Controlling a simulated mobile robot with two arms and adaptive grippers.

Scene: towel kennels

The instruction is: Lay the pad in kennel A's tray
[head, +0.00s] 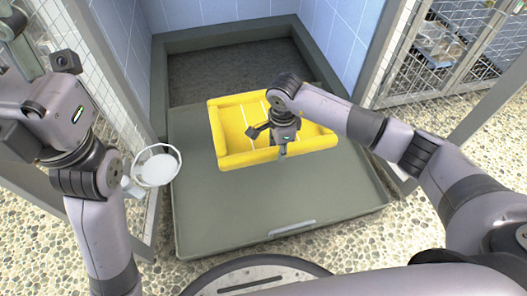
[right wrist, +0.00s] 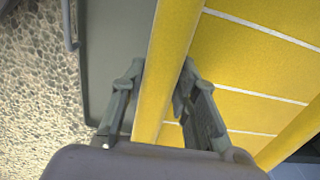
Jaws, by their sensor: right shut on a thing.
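The pad (head: 235,127) is yellow with a raised padded rim and thin white lines across its middle. It is over the back part of the grey-green tray (head: 230,210), which has a handle on its front edge. I cannot tell whether the pad rests fully on the tray. My right gripper (head: 283,152) is at the pad's near side. In the right wrist view, its two fingers straddle the yellow rim (right wrist: 165,65) and are shut on it. My left gripper (head: 45,110) is at the far left, away from the pad; its fingers do not show clearly.
A round white bowl (head: 157,169) sits in a ring by the left mesh panel. Behind the tray is a kennel recess with a dark floor (head: 225,75) and blue tiled walls (head: 235,10). Mesh doors (head: 440,50) stand at right. Pebbled floor (head: 345,235) lies in front.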

